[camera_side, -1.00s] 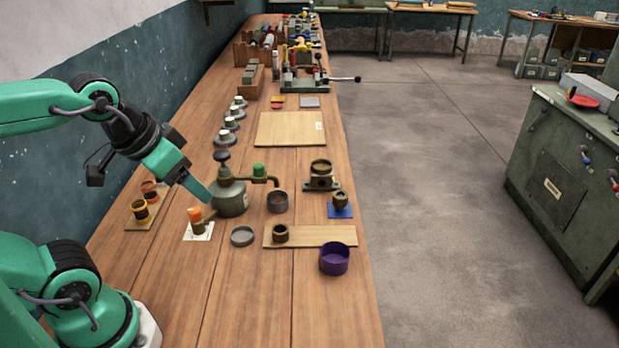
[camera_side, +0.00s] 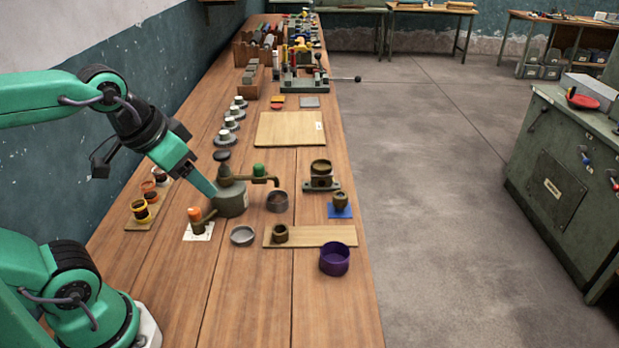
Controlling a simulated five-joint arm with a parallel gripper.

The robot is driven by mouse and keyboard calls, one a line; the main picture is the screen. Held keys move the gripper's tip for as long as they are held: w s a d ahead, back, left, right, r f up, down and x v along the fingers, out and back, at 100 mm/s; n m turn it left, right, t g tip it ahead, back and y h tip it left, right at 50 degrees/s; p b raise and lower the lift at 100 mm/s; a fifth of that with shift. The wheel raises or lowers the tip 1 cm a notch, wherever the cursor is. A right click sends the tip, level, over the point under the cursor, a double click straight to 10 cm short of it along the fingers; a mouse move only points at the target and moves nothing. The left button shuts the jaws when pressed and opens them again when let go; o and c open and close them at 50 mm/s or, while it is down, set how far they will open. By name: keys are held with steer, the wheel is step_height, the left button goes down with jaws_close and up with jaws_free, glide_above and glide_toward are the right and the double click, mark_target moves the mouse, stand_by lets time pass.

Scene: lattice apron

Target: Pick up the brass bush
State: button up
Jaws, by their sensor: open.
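Several brownish, brass-like rings are in the side view, and I cannot tell for sure which is the brass bush. One bush (camera_side: 280,234) stands on the pale wooden board at the front. Another bush (camera_side: 340,200) stands on a blue square, and a wider ring (camera_side: 321,167) sits in a grey block behind it. My gripper (camera_side: 211,193) is open and empty, angled down to the right, its tip at the left side of the grey pot (camera_side: 231,200). The tip overlaps the pot in the picture; I cannot tell if they touch. The bushes are to its right.
An orange-topped lever (camera_side: 195,214) on a white card stands just below my gripper. A grey cup (camera_side: 277,202), a grey ring (camera_side: 242,236) and a purple bowl (camera_side: 334,259) are on the bench. Yellow and red-brown cups (camera_side: 141,211) stand left. The front bench is bare.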

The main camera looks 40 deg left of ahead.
steer(key=w+r+m+g, duration=0.1)
steer(key=w+r+m, duration=0.15)
steer(key=w, duration=0.75)
steer(key=m+g, duration=0.4)
glide_above(340, 196)
step_height(340, 196, down, 17)
steer(key=shift+s+f, duration=0.1)
steer(key=shift+s, duration=0.05)
steer(key=shift+f, duration=3.9)
steer(key=c, duration=1.3)
steer(key=shift+o, duration=0.2)
steer(key=shift+r, duration=0.2)
